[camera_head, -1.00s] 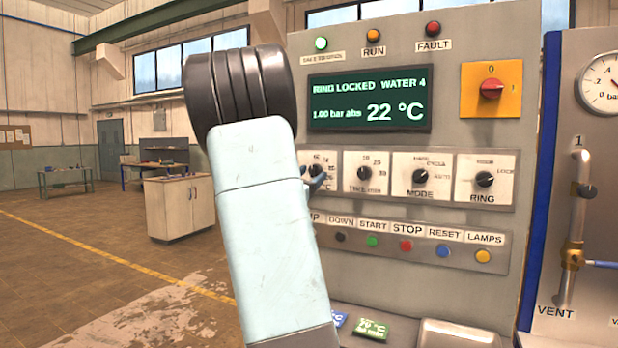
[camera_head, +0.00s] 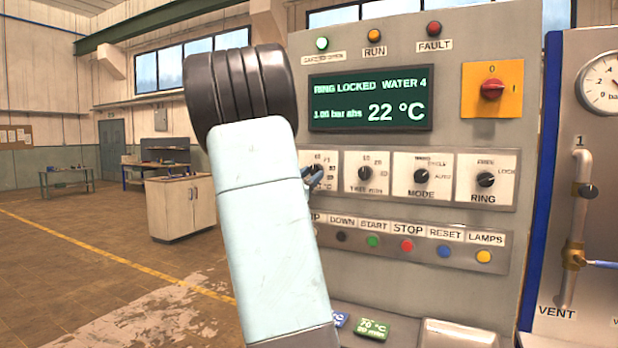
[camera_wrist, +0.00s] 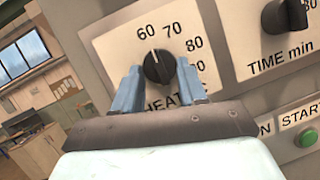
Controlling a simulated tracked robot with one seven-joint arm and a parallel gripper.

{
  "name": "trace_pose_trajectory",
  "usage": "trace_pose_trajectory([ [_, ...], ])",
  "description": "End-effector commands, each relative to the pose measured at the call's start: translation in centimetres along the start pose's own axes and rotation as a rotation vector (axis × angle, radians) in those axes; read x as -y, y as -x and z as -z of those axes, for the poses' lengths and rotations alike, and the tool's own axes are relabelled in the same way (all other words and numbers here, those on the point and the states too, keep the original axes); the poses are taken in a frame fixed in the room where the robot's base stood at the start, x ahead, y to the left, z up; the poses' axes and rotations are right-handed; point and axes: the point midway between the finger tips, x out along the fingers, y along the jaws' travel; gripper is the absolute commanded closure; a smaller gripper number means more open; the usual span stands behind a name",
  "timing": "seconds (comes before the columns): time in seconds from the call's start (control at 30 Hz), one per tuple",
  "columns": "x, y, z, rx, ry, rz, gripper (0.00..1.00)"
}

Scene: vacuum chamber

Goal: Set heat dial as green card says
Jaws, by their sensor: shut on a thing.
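The heat dial (camera_wrist: 158,68) is a round black knob with a white pointer on a pale plate marked 60, 70, 80. In the wrist view its pointer faces up, near the 60 and toward the gap before 70. My gripper (camera_wrist: 157,66) has its two blue-grey fingers on either side of the knob, shut on it. In the head view my arm hides most of this dial, and a fingertip (camera_head: 314,178) shows at its plate. The green card (camera_head: 373,328) lies below the panel; it appears to read 70 °C, with a smaller line that looks like 20 min.
The time dial (camera_head: 365,173), mode dial (camera_head: 420,177) and ring dial (camera_head: 485,180) sit to the right. A row of push buttons (camera_head: 407,245) runs below. The display (camera_head: 370,101) reads ring locked, water 4, 22 °C.

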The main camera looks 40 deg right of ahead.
Motion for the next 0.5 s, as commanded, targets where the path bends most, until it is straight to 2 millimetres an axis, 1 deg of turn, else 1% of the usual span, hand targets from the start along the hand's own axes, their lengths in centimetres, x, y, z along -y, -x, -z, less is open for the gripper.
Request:
trace_pose_trajectory([
  [0.23,0.04,-0.37,-0.03,-0.004,-0.069,0.032,0.89],
  [0.5,-0.18,-0.45,-0.14,-0.017,-0.25,0.11,0.89],
])
